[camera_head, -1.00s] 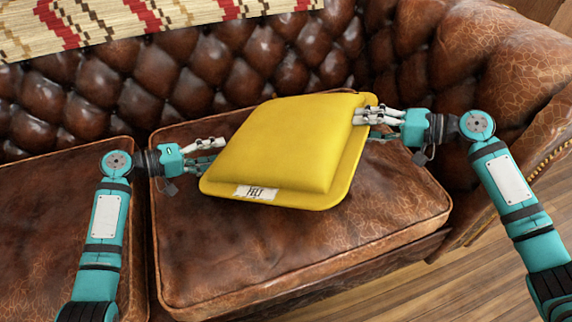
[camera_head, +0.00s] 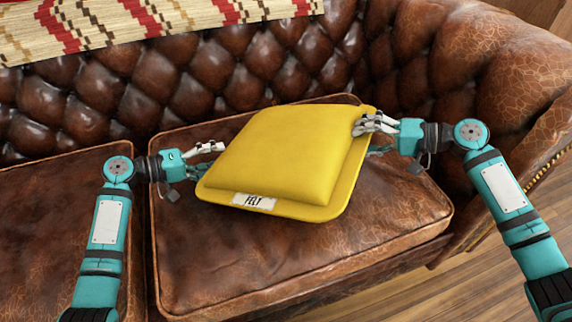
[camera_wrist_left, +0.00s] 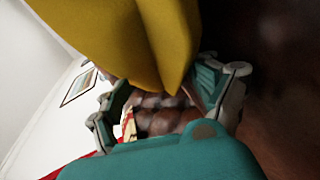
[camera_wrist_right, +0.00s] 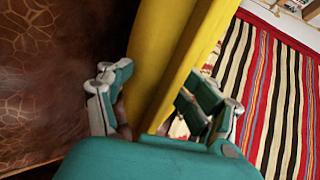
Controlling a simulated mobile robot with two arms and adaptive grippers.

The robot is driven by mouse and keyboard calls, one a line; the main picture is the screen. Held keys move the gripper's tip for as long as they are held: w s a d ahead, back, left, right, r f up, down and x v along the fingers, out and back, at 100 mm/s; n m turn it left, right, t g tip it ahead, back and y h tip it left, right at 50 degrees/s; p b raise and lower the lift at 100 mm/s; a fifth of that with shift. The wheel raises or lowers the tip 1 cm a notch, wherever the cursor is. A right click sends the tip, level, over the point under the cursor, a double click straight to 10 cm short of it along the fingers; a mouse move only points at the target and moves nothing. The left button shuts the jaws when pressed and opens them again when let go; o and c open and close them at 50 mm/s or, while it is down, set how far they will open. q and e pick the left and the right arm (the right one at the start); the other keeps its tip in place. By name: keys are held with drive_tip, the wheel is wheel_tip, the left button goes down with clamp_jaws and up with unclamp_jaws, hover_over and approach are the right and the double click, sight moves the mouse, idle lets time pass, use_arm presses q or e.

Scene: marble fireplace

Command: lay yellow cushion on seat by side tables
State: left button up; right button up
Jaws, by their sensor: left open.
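The yellow cushion (camera_head: 285,155), with a white "FELT" label on its front edge, is over the right-hand brown leather seat (camera_head: 300,255) of the sofa, slightly tilted. I cannot tell whether it touches the seat. My left gripper (camera_head: 212,160) is open at its left corner, with the cushion's edge near its fingers; the cushion (camera_wrist_left: 150,45) also fills the top of the left wrist view. My right gripper (camera_head: 365,138) is shut on the right edge, one finger on top and the other partly hidden; the right wrist view shows the cushion (camera_wrist_right: 165,70) between its fingers. No side tables show.
The tufted backrest (camera_head: 200,75) rises behind the seat, with a patterned blanket (camera_head: 110,25) along its top. The rolled armrest (camera_head: 500,70) stands close to my right arm. Another seat cushion (camera_head: 50,230) lies left; wooden floor (camera_head: 450,290) shows at the lower right.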

use_arm(q)
drive_tip(key=shift+s+f+g, duration=0.2)
drive_tip(key=shift+s+f, duration=0.05)
drive_tip(key=shift+f, duration=0.25)
drive_tip(key=shift+s+f+g, duration=0.2)
drive_tip(key=shift+s+f, duration=0.05)
drive_tip(key=shift+f, duration=0.2)
use_arm(e)
drive_tip(key=shift+w+f, duration=0.1)
drive_tip(key=shift+f, duration=0.05)
use_arm(q)
drive_tip(key=v, duration=0.3)
drive_tip(key=r+v, duration=0.1)
drive_tip(key=v, duration=0.2)
drive_tip(key=shift+w+a, duration=0.1)
drive_tip(key=shift+a, duration=0.15)
use_arm(e)
drive_tip(key=shift+w, duration=0.1)
use_arm(q)
drive_tip(key=shift+s+a+r+t, duration=0.2)
drive_tip(key=shift+a+r+t, duration=0.1)
drive_tip(key=shift+a+r, duration=0.3)
use_arm(e)
drive_tip(key=shift+d, duration=0.1)
drive_tip(key=o, duration=0.5)
drive_tip(key=shift+c, duration=0.2)
drive_tip(key=v, duration=0.7)
drive_tip(key=shift+d, duration=0.2)
